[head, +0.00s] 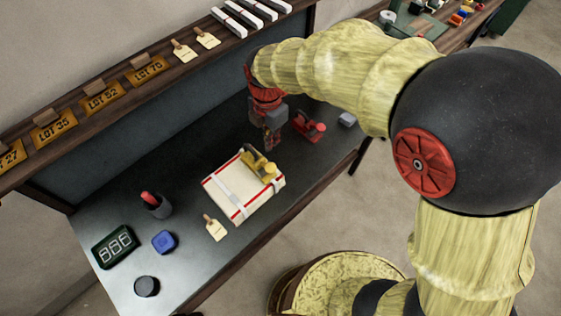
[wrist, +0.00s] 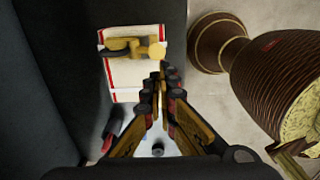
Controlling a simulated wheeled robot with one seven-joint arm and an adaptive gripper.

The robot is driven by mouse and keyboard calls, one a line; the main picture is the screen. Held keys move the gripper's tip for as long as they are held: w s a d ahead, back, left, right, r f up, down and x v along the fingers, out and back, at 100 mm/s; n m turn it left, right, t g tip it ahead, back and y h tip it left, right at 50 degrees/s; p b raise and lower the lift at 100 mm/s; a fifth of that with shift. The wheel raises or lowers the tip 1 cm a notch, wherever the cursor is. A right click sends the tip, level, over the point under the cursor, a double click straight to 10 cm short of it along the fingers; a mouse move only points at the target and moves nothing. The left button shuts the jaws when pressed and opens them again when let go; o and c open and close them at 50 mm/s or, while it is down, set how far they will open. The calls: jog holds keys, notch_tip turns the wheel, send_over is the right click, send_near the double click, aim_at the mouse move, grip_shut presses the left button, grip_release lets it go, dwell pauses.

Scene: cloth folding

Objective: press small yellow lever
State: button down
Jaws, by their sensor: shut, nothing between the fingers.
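A small yellow lever (head: 258,163) lies on top of a cream box (head: 228,192) with red stripes and a white strap. In the wrist view the lever (wrist: 130,47) ends in a round yellow knob at its right end, and the box (wrist: 126,76) is below it. My gripper (head: 271,142) is shut and empty, just behind the box in the head view. In the wrist view my gripper (wrist: 160,82) points toward the box, with its tips below and close to the knob. I cannot tell how high the fingertips are above the box, but no contact with the lever is visible.
A red device (head: 308,125) and a grey block (head: 347,119) stand right of my gripper. A tag (head: 215,228), blue block (head: 164,241), dark cup (head: 157,206), counter display (head: 115,246) and black puck (head: 146,286) lie toward the front left. A shelf (head: 120,88) runs above the back panel.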

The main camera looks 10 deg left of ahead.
jog(key=shift+w+a+f, duration=0.1)
send_near(272, 169)
notch_tip(272, 169, down, 7)
jog(key=shift+w+a, duration=0.15)
dwell(0.6)
jog(key=shift+f+b, duration=0.1)
jog(key=shift+b, duration=0.45)
jog(key=shift+d+f+t+y+b, duration=0.1)
jog(key=shift+d+t+y+b, duration=0.1)
jog(key=shift+t+y+b, duration=0.15)
